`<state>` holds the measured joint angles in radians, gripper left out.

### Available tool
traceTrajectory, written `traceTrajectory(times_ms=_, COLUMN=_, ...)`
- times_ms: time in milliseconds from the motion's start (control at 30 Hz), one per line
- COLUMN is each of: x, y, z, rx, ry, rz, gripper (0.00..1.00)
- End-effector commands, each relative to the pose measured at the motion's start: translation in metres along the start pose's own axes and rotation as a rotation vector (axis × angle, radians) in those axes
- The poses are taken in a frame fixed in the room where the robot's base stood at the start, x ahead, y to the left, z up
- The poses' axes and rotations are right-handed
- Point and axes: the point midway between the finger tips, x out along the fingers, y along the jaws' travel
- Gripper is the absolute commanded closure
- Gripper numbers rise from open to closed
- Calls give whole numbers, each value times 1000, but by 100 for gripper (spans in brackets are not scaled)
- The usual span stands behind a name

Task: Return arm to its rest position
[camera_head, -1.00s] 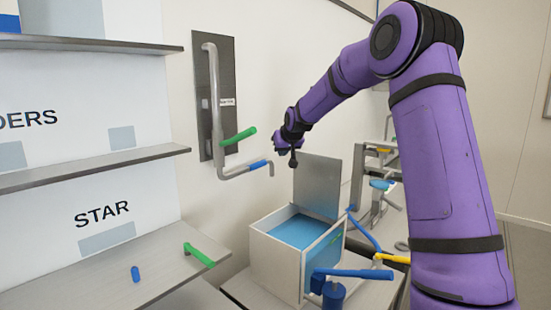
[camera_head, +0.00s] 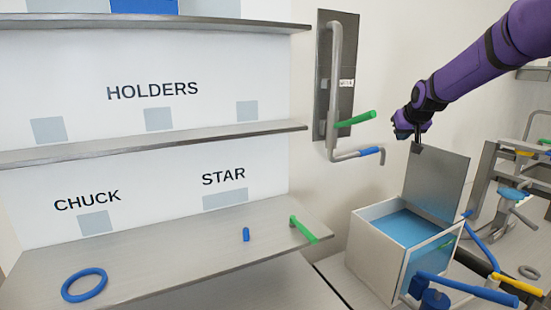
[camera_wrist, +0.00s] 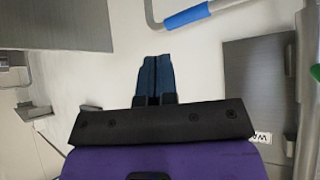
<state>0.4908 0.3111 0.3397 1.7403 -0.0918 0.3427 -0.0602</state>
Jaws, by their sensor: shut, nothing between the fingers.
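My purple arm (camera_head: 470,75) reaches in from the upper right of the head view. My gripper (camera_head: 417,146) hangs in the air just above and left of the raised grey lid of the white box, near the wall. In the wrist view its dark blue fingers (camera_wrist: 154,80) are together with nothing between them. In the head view the fingers are small and dark, so whether they touch the lid cannot be told.
The white box (camera_head: 376,247) with blue contents stands below my gripper, its lid (camera_head: 437,182) up. A bent wall pipe (camera_head: 334,85) with a green lever (camera_head: 356,119) is to the left. Shelves (camera_head: 130,155) fill the left, with a blue ring (camera_head: 84,285) on the lowest.

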Motion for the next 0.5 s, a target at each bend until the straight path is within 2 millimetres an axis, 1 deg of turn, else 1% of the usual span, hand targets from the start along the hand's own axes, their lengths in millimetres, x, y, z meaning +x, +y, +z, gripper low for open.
traceTrajectory(times_ms=33, x=-19, y=-11, z=4, rx=-15, ry=-9, rz=3, gripper=100)
traceTrajectory(times_ms=167, x=-65, y=-35, z=24, rx=-43, ry=-46, rz=13, gripper=100)
traceTrajectory(times_ms=200, x=-79, y=-41, z=31, rx=-50, ry=-56, rz=16, gripper=100)
traceTrajectory(times_ms=367, x=-134, y=-62, z=64, rx=-72, ry=-98, rz=26, gripper=100)
traceTrajectory(times_ms=500, x=-179, y=-76, z=97, rx=-80, ry=-132, rz=31, gripper=100)
